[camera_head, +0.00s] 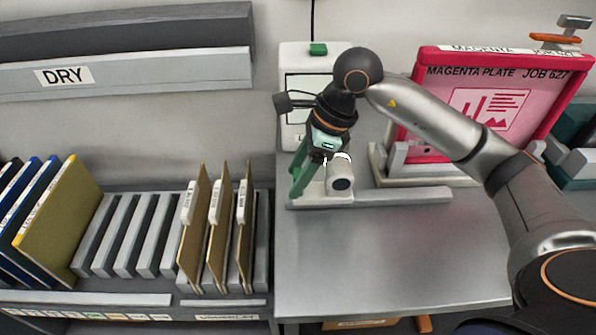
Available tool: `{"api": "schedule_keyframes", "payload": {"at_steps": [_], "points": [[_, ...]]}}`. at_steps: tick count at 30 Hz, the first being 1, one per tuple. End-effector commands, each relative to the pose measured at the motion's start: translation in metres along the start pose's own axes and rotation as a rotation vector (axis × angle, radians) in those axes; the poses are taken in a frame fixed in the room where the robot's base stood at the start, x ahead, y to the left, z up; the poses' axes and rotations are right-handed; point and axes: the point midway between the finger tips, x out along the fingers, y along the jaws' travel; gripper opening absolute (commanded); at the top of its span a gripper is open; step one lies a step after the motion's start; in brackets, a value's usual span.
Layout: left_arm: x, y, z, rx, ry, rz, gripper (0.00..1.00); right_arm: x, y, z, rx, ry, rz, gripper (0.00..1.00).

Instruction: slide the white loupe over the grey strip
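The white loupe (341,179), a short white cylinder with a dark round end, stands on a white base at the front of the white device on the table. A long pale grey strip (405,195) runs from the loupe's base to the right along the table. My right gripper (303,186), with green fingers, points down at the loupe's left side, very close to it. Its wrist hides part of the loupe's top and the device. I cannot tell whether the fingers touch the loupe or how far apart they are. My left gripper is not in view.
A white device (299,60) with a screen stands behind the gripper. A pink-framed magenta plate (490,105) stands on a holder at the right. A rack (100,235) with folders and upright boards stands left. The table's front (390,255) is clear.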

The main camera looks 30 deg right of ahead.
Motion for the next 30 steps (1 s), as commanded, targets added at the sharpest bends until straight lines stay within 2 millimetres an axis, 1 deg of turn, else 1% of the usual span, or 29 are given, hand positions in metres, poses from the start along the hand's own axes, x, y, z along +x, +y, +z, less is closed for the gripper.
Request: {"api": "schedule_keyframes", "payload": {"at_steps": [1,2,15,16,30], "points": [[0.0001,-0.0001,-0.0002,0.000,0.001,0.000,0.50,-0.0002,0.0000,0.0001,0.000,0.000,0.000,0.54],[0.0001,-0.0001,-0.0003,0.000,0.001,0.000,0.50,-0.0002,0.0000,0.0002,0.000,0.000,0.000,0.51],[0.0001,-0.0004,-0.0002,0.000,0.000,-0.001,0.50,-0.0006,0.0000,0.0002,0.000,-0.001,0.000,0.01],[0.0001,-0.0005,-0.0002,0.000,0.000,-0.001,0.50,-0.0006,0.0000,0.0003,0.000,-0.001,0.000,0.00],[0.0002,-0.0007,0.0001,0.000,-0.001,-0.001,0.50,-0.0008,-0.0001,0.0003,0.000,-0.001,-0.001,0.00]]}}
